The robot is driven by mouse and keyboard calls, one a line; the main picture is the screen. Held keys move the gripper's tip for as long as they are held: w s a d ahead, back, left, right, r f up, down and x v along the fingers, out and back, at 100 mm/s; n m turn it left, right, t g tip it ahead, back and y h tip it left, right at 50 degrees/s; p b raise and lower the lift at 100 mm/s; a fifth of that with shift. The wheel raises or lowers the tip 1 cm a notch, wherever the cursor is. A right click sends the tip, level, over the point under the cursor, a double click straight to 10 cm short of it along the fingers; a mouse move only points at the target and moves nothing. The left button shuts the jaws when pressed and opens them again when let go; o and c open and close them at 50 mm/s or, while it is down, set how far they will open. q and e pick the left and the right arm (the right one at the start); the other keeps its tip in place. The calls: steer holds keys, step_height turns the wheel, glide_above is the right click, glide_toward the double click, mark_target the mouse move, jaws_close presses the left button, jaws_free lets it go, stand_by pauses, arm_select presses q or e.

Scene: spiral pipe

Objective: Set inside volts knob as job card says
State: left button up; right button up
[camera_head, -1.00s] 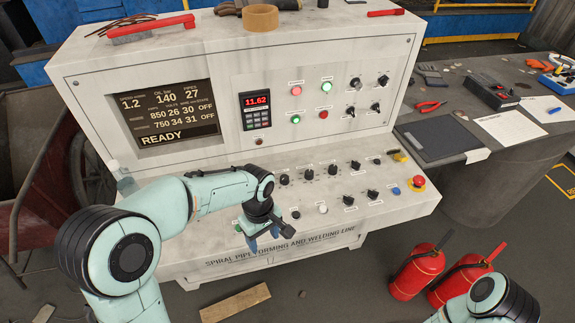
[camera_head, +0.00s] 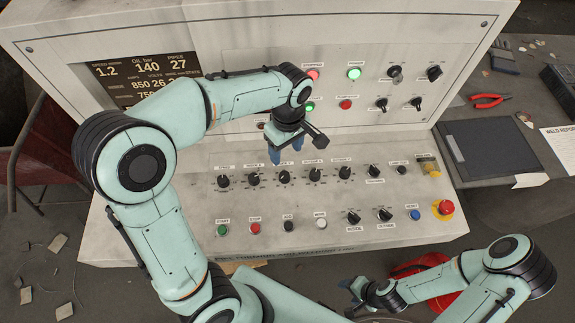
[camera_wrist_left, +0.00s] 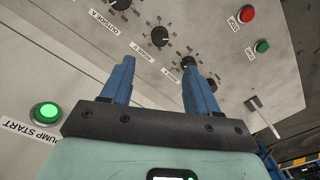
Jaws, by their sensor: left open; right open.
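The inside volts knob (camera_head: 284,177) is a small black dial in the console's sloping row of knobs. It also shows in the left wrist view (camera_wrist_left: 160,36), beside its "INSIDE V" label. My left gripper (camera_head: 274,156) is open and empty, pointing down just behind this row, apart from the knob. In the left wrist view its blue fingers (camera_wrist_left: 155,82) are spread below the knob in the picture. The display (camera_head: 130,75) is partly hidden by my left arm. My right gripper (camera_head: 357,291) is open, low near the console's front. I cannot make out a job card.
The inside A knob (camera_head: 253,179) and outside A knob (camera_head: 315,174) stand close on either side. Buttons, including red STOP (camera_head: 255,228), line the front. A red emergency button (camera_head: 444,208) is at the right. A lit green pump button (camera_wrist_left: 45,115) is on the upright panel.

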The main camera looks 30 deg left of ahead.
mark_target(284, 175)
arm_select(q)
steer(key=f, duration=0.8)
steer(key=f+b, duration=0.1)
steer(key=f, duration=0.2)
steer(key=shift+s+a+f, duration=0.15)
steer(key=shift+s+f, duration=0.1)
steer(key=shift+f, duration=0.15)
arm_select(e)
steer(key=shift+s+f, duration=0.6)
steer(key=shift+f, duration=0.1)
arm_select(q)
steer(key=c, duration=1)
steer(key=shift+c, duration=0.2)
